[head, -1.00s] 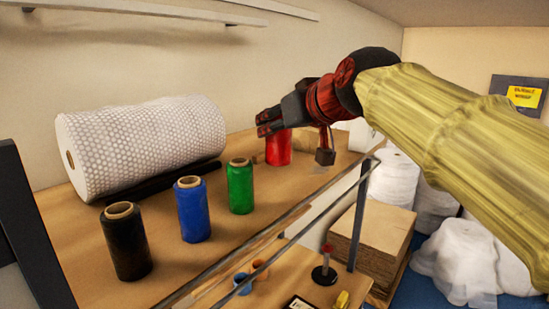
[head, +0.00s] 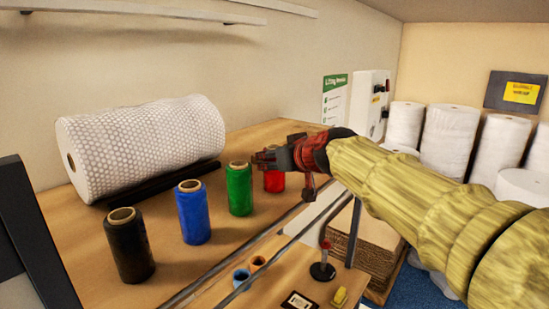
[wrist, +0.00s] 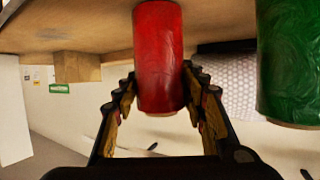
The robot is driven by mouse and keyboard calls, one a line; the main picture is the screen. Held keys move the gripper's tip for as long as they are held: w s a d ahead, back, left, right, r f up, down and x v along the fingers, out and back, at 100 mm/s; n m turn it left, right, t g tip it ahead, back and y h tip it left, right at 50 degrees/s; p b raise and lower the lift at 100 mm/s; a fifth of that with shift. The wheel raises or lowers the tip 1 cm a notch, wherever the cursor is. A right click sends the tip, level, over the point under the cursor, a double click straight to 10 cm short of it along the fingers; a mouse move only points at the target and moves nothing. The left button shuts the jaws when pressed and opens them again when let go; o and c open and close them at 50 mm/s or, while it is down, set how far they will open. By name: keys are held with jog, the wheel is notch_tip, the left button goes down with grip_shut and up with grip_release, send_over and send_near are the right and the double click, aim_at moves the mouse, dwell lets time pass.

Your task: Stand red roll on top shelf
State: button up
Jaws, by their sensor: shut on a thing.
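The red roll (head: 274,182) is upright on or just above the top shelf (head: 235,240), at the far end of a row with the green roll (head: 240,190), blue roll (head: 193,213) and black roll (head: 130,246). I cannot tell for sure whether its base touches the board. My gripper (head: 264,160) is shut on the red roll near its upper end and hides that part. In the wrist view, which is upside down, the red roll (wrist: 158,60) sits between the two fingers (wrist: 160,112), with the green roll (wrist: 290,60) apart at the right.
A big bubble-wrap roll (head: 145,145) lies behind the row. A metal rail (head: 255,262) runs along the shelf front. The lower bench holds small tape rolls (head: 258,263) and a dark stand (head: 323,270). White rolls (head: 448,138) stand at the right.

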jog(key=shift+f+b, duration=0.15)
jog(key=shift+b, duration=0.15)
jog(key=o, duration=1.3)
jog(key=shift+o, duration=0.2)
jog(key=shift+r+p, duration=0.3)
jog(key=shift+p, duration=0.05)
jog(key=b+v, duration=0.3)
jog(key=v, duration=0.9)
jog(key=shift+f, duration=0.2)
